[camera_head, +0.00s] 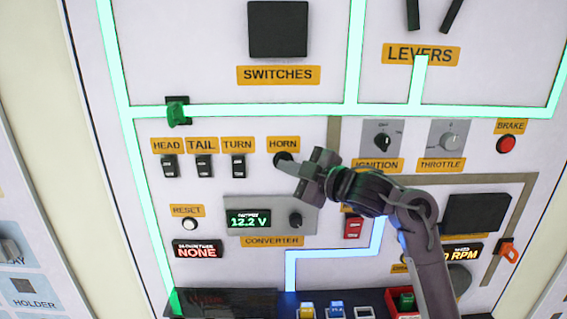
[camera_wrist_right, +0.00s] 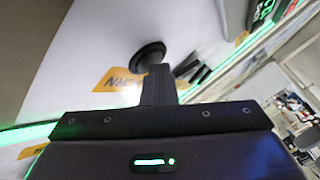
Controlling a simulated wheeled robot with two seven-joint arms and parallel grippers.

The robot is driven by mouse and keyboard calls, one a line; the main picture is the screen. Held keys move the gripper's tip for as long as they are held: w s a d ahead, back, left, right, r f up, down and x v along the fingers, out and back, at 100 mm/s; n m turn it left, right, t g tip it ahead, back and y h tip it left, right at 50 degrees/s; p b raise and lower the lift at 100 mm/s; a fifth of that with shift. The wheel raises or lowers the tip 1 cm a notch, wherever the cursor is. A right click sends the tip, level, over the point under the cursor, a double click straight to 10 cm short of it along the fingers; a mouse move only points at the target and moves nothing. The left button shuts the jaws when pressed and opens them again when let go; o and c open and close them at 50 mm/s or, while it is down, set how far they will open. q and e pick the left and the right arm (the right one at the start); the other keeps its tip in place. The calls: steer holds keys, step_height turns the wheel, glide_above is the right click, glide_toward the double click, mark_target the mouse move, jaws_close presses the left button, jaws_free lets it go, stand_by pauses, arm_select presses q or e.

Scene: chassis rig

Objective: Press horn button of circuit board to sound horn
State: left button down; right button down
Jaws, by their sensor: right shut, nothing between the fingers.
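The horn button (camera_head: 283,159) is a round black button under the yellow HORN label (camera_head: 283,144) on the white panel. My right gripper (camera_head: 290,166) is shut and empty, with its fingertips at the button in the head view. In the right wrist view the black button (camera_wrist_right: 150,54) shows right at the tip of my shut fingers (camera_wrist_right: 158,75), beside the yellow label (camera_wrist_right: 117,88). I cannot tell whether the fingertips touch the button or how far it is pressed. My left gripper is not in view.
HEAD, TAIL and TURN switches (camera_head: 204,166) sit left of the button. The converter box (camera_head: 270,215) with a lit display is below. The ignition switch (camera_head: 382,141) and throttle knob (camera_head: 450,140) are to the right. Glowing green strips run across the panel.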

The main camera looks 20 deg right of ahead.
steer(key=shift+s+a, duration=0.2)
steer(key=shift+s, duration=0.6)
steer(key=shift+f, duration=0.1)
steer(key=s, duration=0.2)
steer(key=s+a, duration=0.1)
steer(key=s, duration=0.1)
steer(key=shift+s+a+p, duration=0.2)
steer(key=shift+s+p, duration=0.1)
steer(key=shift+s, duration=0.05)
stand_by(0.4)
